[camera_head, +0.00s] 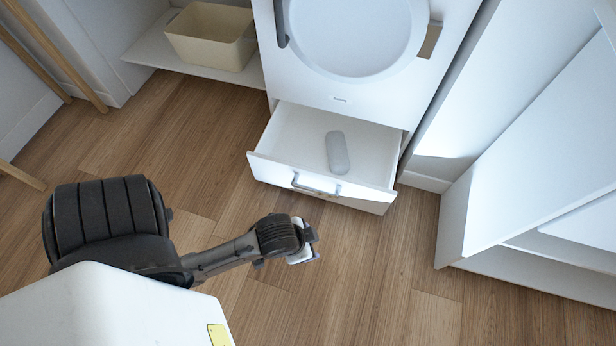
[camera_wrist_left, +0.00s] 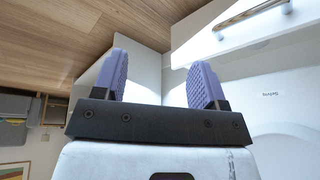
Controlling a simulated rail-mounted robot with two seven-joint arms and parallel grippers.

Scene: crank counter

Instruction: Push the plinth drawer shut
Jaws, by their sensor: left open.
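The plinth drawer (camera_head: 270,172) under the white appliance stands open, pulled out over the floor. Its white front has a grey bar handle (camera_head: 316,187). The drawer front also shows at the upper right of the left wrist view (camera_wrist_left: 220,42). A grey rounded object (camera_head: 338,152) lies inside the drawer. My left gripper (camera_head: 307,242) is in front of the drawer, apart from its front as far as I can see. In the left wrist view its purple fingers (camera_wrist_left: 161,78) are spread with nothing between them. My right gripper is in neither view.
The white appliance (camera_head: 350,90) with a round door stands above the drawer. A beige bin (camera_head: 211,35) sits on a low shelf to its left. A white cabinet (camera_head: 520,185) stands at the right. The wood floor (camera_head: 370,275) before the drawer is clear.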

